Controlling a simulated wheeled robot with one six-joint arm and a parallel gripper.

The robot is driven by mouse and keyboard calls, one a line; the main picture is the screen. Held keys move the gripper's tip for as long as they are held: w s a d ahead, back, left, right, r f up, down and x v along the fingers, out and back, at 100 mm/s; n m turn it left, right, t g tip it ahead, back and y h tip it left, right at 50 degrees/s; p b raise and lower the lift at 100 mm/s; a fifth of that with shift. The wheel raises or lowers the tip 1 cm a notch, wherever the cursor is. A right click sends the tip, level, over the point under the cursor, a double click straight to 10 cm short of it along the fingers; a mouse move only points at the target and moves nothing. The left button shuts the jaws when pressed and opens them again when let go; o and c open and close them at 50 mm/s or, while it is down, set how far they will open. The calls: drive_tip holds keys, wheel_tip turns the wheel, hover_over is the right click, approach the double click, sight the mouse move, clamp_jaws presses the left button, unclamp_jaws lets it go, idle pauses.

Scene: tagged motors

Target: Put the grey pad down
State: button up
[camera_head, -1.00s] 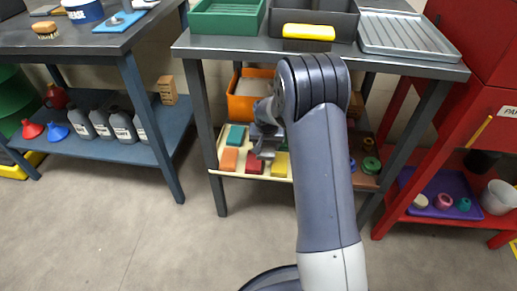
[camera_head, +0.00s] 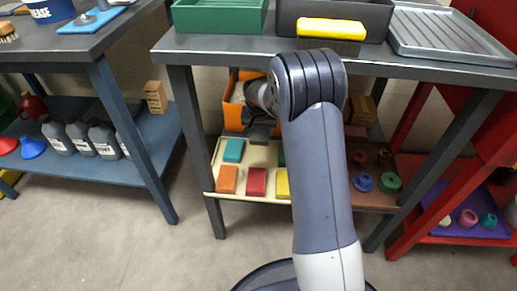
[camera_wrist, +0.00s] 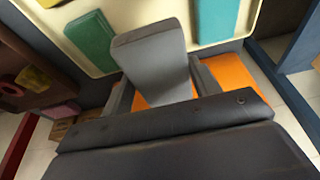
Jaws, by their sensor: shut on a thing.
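My gripper (camera_wrist: 152,92) is shut on the grey pad (camera_wrist: 152,50), which sticks out from between the fingers in the wrist view. In the head view the grey pad (camera_head: 259,134) shows small and dark below my wrist, at the back of the cream tray (camera_head: 240,193) on the lower shelf. The tray also shows in the wrist view (camera_wrist: 150,15). I cannot tell whether the pad touches the tray. My arm hides part of the tray's right side and most of the gripper in the head view.
The tray holds a teal pad (camera_head: 233,150), an orange pad (camera_head: 228,180), a red pad (camera_head: 256,182) and a yellow pad (camera_head: 283,184). An orange crate (camera_head: 233,112) stands behind. The tabletop edge (camera_head: 215,48) lies above. Rings lie on a brown tray (camera_head: 372,201) at right.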

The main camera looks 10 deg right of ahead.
sight(259, 137)
wheel_tip(259, 137, down, 10)
drive_tip(key=b, duration=0.4)
drive_tip(key=shift+b, duration=0.3)
drive_tip(key=shift+f, duration=0.15)
drive_tip(key=o, duration=0.9)
drive_tip(key=shift+o, duration=0.2)
drive_tip(key=p+v, duration=0.5)
drive_tip(key=v, duration=0.7)
